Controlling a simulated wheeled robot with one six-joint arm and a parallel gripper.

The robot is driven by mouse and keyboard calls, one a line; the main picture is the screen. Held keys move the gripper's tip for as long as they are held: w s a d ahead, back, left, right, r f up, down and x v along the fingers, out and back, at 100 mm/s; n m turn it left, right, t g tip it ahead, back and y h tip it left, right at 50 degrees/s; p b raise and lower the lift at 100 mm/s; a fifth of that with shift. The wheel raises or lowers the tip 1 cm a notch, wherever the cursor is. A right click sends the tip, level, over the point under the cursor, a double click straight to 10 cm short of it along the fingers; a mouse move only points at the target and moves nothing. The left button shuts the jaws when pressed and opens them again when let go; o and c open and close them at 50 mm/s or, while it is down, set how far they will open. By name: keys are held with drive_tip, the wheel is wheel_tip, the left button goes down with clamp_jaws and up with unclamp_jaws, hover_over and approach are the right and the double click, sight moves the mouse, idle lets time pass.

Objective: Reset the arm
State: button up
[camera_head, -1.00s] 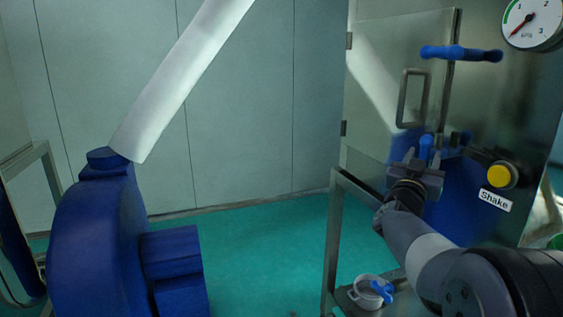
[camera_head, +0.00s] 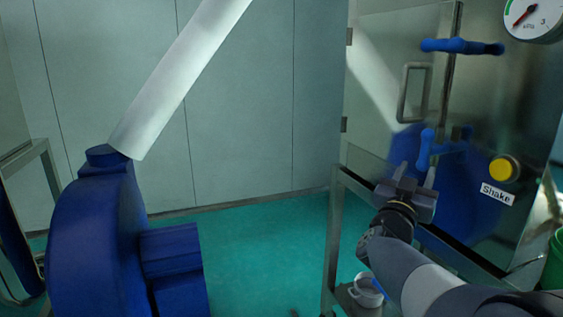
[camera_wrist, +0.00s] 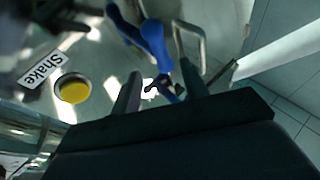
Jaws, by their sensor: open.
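My gripper (camera_head: 416,173) is open, with its two fingers apart and nothing between them. It is in front of the steel cabinet, just below the lower blue handle (camera_head: 425,150). In the wrist view my gripper's fingers (camera_wrist: 160,88) point up toward the cabinet front. Blue handle parts (camera_wrist: 153,42) show beyond the fingertips, but I cannot tell how far off they are. My arm reaches in from the lower right of the head view.
The steel cabinet (camera_head: 385,75) carries an upper blue handle (camera_head: 462,47), a yellow button (camera_head: 503,169) labelled "Shake" and a gauge. A metal frame (camera_head: 334,240) stands below. Blue machinery (camera_head: 95,235) stands left; green floor between is clear.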

sight(425, 148)
drive_tip(key=x, duration=0.4)
drive_tip(key=p+x, duration=0.1)
drive_tip(key=x, duration=0.3)
drive_tip(key=shift+s+a+r, duration=0.1)
drive_tip(key=shift+s+r, duration=0.05)
drive_tip(key=shift+r, duration=0.05)
drive_tip(key=shift+s+a+r+n+y+p, duration=0.1)
drive_tip(key=shift+n+y+p, duration=0.45)
drive_tip(key=shift+p, duration=0.7)
drive_tip(key=n+y+p, duration=0.1)
drive_tip(key=n+p, duration=0.1)
drive_tip(key=p, duration=0.2)
drive_tip(key=n+g+y+p, duration=0.1)
drive_tip(key=n+p, duration=0.1)
drive_tip(key=p, duration=0.2)
drive_tip(key=shift+r+g+p, duration=0.1)
drive_tip(key=shift+g+p, duration=0.2)
drive_tip(key=n+y+p, duration=0.1)
drive_tip(key=p, duration=0.3)
drive_tip(key=shift+n+g, duration=0.25)
drive_tip(key=shift+g, duration=0.15)
